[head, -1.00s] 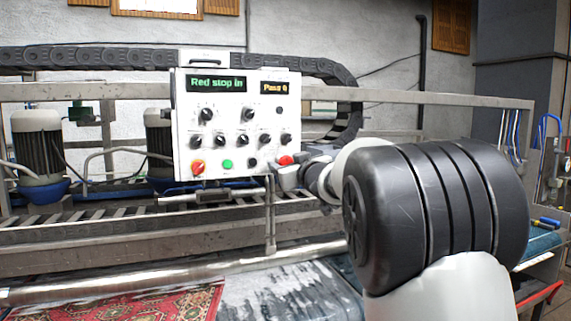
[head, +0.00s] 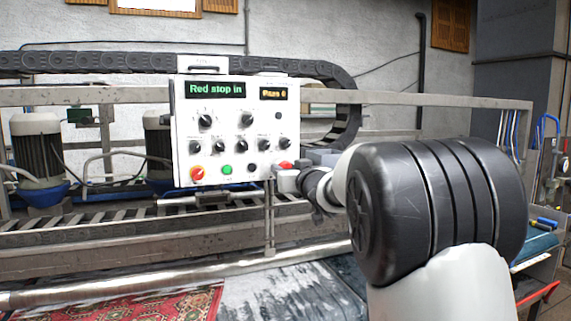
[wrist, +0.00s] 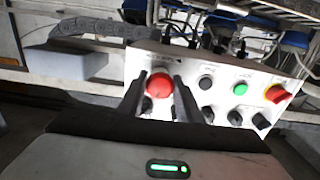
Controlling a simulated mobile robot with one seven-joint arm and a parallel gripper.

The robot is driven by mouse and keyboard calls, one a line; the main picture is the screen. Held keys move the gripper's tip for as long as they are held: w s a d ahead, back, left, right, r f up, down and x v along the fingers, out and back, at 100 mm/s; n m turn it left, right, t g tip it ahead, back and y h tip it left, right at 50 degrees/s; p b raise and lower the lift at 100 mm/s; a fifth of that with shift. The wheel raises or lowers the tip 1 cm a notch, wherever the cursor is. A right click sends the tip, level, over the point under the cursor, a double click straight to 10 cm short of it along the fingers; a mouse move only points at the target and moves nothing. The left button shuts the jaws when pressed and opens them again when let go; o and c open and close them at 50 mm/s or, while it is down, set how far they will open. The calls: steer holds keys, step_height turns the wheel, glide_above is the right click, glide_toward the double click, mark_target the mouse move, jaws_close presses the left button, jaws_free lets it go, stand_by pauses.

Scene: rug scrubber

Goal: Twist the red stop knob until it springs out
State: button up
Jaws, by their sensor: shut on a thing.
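The red stop knob (wrist: 159,86) is a round red mushroom knob at one end of the white control panel (wrist: 222,72). In the head view the knob (head: 285,166) is at the panel's lower right, partly covered by my gripper (head: 289,179). In the wrist view my gripper (wrist: 158,90) has one dark finger on each side of the knob and is shut on it. The exact finger contact is hard to see. The green display (head: 215,89) reads "Red stop in".
Beside the knob are black knobs, a green button (head: 227,169) and a red-and-yellow switch (head: 197,173). A metal rail (head: 450,99) runs behind the panel. A patterned red rug (head: 150,306) lies below. Open space lies in front of the panel.

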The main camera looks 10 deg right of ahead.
steer(key=m+p, duration=0.4)
steer(key=m, duration=0.1)
steer(key=shift+m, duration=0.3)
stand_by(0.4)
steer(key=o, duration=1.1)
steer(key=shift+c, duration=0.2)
steer(key=shift+s, duration=0.1)
steer(key=s+d+b, duration=0.2)
steer(key=s+d, duration=0.1)
steer(key=s, duration=1.4)
steer(key=shift+d, duration=0.15)
